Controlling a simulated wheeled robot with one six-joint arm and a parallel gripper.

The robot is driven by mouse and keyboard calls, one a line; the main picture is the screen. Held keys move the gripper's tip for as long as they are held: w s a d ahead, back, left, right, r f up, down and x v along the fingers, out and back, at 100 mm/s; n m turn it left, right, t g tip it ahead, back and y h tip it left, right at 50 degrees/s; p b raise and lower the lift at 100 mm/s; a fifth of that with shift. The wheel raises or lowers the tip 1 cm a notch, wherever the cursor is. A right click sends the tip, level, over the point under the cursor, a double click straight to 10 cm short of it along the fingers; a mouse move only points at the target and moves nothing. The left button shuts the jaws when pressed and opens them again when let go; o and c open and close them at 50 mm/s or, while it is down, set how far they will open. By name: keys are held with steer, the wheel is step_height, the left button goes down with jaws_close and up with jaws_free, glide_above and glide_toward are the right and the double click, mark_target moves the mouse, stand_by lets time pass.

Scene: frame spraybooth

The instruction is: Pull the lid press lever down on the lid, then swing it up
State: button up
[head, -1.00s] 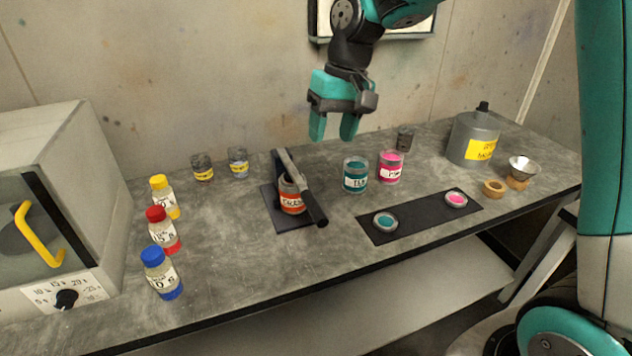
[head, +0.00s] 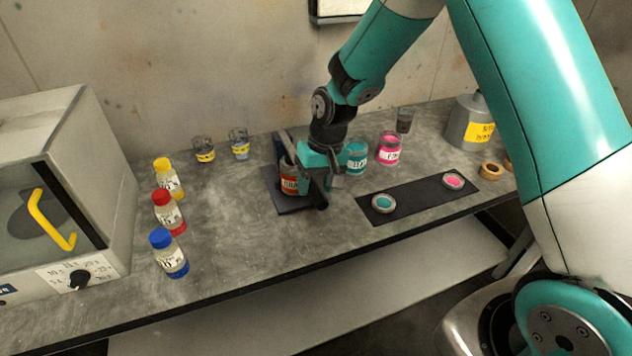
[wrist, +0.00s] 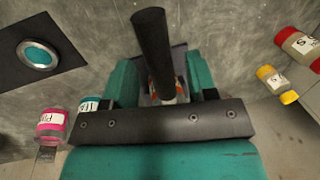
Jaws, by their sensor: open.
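The lid press stands on a dark base plate (head: 292,206) with an orange-labelled can (head: 289,183) on it. Its dark lever (head: 322,204) slopes down over the can toward the front edge of the bench. My gripper (head: 317,186) is at the lever's front part and hides much of it and the can's right side. In the wrist view the black lever handle (wrist: 152,42) runs between the two open teal fingers, with the left finger closer to it. The fingers are not closed on it. The lid on the can is hidden.
Teal (head: 356,158) and pink (head: 389,149) cans stand just right of my gripper. A black mat (head: 415,200) with two round lids lies front right. Yellow, red and blue capped bottles (head: 168,254) stand left, beside a grey cabinet (head: 95,130). The bench between bottles and press is clear.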

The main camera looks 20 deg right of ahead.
steer(key=shift+f, duration=0.45)
steer(key=shift+c, duration=0.5)
jaws_close()
steer(key=shift+r, duration=0.15)
